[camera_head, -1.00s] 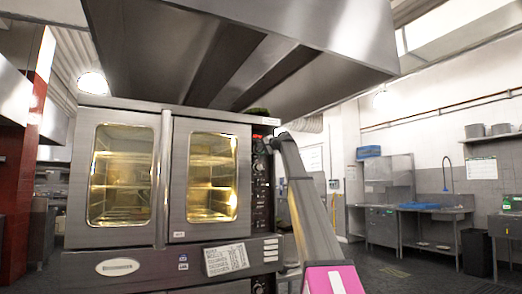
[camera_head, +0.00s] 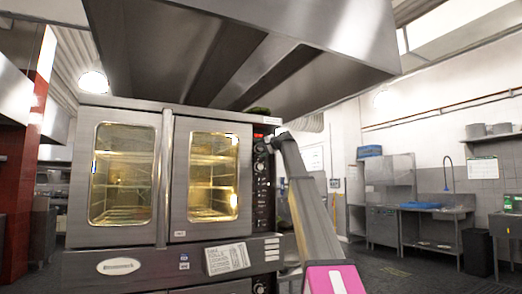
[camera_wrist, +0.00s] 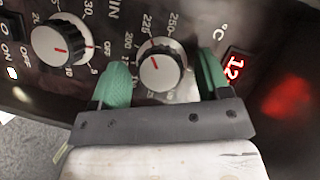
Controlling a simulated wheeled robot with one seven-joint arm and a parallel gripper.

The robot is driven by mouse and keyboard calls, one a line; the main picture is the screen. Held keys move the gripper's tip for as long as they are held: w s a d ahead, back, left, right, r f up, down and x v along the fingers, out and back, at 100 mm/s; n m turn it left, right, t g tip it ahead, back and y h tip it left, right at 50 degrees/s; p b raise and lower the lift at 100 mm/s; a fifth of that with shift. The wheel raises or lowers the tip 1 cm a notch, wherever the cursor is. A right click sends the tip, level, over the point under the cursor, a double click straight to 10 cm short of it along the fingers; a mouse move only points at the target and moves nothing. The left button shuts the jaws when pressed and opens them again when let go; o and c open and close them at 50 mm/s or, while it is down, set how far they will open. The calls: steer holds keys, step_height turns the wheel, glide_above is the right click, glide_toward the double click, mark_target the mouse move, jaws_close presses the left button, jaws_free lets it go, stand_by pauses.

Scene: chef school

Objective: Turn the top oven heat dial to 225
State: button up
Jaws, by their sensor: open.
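The top heat dial (camera_wrist: 160,70) is a round black knob with a pale face and a short red mark, with 200, 225 and 250 printed around it. The mark points up and left in the wrist view; I cannot tell exactly which number it meets. My gripper (camera_wrist: 164,73) has green fingers standing apart on either side of this dial; I cannot tell whether they touch it. In the head view, the dials sit on the dark control panel (camera_head: 263,195) at the oven's (camera_head: 115,237) right side. My gripper is mostly hidden behind my arm there.
A second dial (camera_wrist: 60,45) with a red mark lies left of the heat dial, close to the left finger. A red digital display (camera_wrist: 234,66) is right of the right finger. A metal hood (camera_head: 330,35) hangs above the oven.

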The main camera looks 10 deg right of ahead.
steer(key=v, duration=1)
steer(key=shift+s, duration=0.2)
steer(key=shift+d, duration=0.15)
